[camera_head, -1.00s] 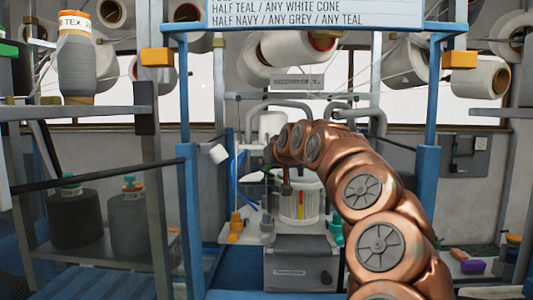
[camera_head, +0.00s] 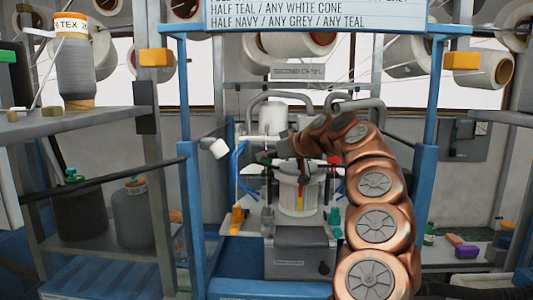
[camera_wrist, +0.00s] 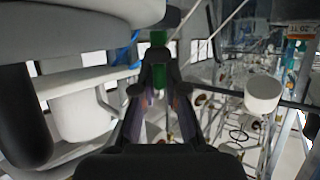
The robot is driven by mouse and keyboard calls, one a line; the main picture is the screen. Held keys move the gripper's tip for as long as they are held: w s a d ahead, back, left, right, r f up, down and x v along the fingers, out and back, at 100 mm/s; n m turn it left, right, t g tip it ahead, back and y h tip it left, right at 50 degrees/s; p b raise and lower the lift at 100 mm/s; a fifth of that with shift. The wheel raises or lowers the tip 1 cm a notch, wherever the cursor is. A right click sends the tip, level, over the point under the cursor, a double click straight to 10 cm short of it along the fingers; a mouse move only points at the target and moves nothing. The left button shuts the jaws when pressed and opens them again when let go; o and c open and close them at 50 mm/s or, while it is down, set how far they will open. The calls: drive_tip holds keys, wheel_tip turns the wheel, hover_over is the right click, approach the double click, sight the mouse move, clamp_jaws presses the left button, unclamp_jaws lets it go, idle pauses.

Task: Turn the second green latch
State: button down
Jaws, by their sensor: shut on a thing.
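A green latch (camera_wrist: 158,39) shows at the fingertips of my gripper (camera_wrist: 158,58) in the wrist view. My gripper is shut on it; the fingers hide part of it. I cannot tell from these frames which latch in the row this is. In the head view my gripper (camera_head: 266,156) points left, above and beside the white ribbed cylinder (camera_head: 298,192) of the knitting machine. The latch itself is not clear there.
A blue frame (camera_head: 197,225) stands around the machine. A grey box (camera_head: 299,253) sits in front of it, with orange (camera_head: 237,219) and teal (camera_head: 335,217) pieces at its sides. In the wrist view a white cylinder (camera_wrist: 263,94) is at right and large pale shapes crowd the left.

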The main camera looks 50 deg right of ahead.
idle(0.5)
drive_tip(key=c, duration=1.2)
unclamp_jaws()
drive_tip(key=v, duration=1.2)
drive_tip(key=shift+d+r, duration=0.1)
drive_tip(key=shift+d, duration=0.1)
